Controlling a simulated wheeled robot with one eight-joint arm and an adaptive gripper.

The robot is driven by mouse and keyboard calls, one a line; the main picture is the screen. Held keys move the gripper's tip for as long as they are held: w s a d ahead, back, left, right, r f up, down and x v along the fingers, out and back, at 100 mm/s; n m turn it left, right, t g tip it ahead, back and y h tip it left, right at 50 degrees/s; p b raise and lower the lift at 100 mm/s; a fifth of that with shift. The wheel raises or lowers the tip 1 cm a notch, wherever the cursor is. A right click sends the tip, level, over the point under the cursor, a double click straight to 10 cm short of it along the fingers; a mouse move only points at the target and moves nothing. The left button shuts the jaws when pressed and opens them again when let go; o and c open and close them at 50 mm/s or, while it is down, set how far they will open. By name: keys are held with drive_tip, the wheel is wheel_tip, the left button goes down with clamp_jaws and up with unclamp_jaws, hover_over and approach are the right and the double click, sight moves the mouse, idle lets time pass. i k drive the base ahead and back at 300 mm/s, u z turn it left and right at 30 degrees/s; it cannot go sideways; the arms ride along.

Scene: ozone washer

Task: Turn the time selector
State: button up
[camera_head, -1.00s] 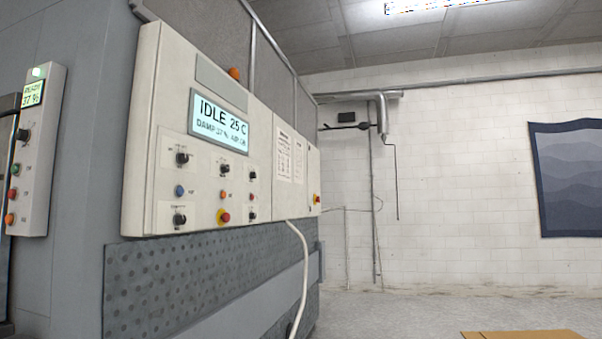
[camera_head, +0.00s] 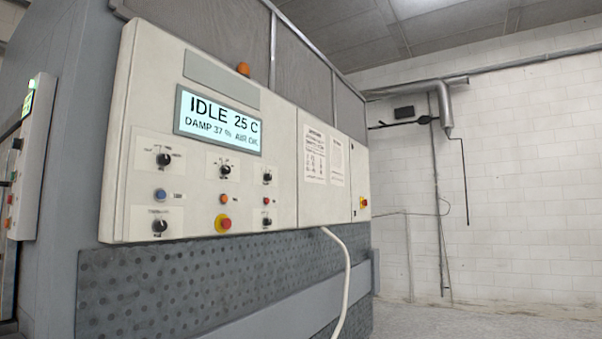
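The washer's white control panel (camera_head: 275,215) stands ahead on the left. It carries several black rotary knobs: upper left (camera_head: 163,159), upper middle (camera_head: 226,170), upper right (camera_head: 267,177), lower left (camera_head: 159,225) and lower right (camera_head: 267,221). Their labels are too small to read surely, so I cannot tell which knob is the time selector. The lit display (camera_head: 218,122) above them reads "IDLE 25 C", "DAMP 37 %" and "AIR OK". My gripper is not in view.
A white hose (camera_head: 347,285) hangs below the panel. A second narrow control box (camera_head: 32,160) is at the left edge. Open floor (camera_head: 440,318) lies to the right.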

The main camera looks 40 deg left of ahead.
sight(224, 171)
drive_tip(key=u, duration=0.5)
drive_tip(key=i, duration=0.85)
drive_tip(key=u, duration=0.95)
drive_tip(key=i, duration=0.55)
drive_tip(key=z, duration=0.5)
drive_tip(key=k, duration=0.65)
drive_tip(key=u, duration=0.65)
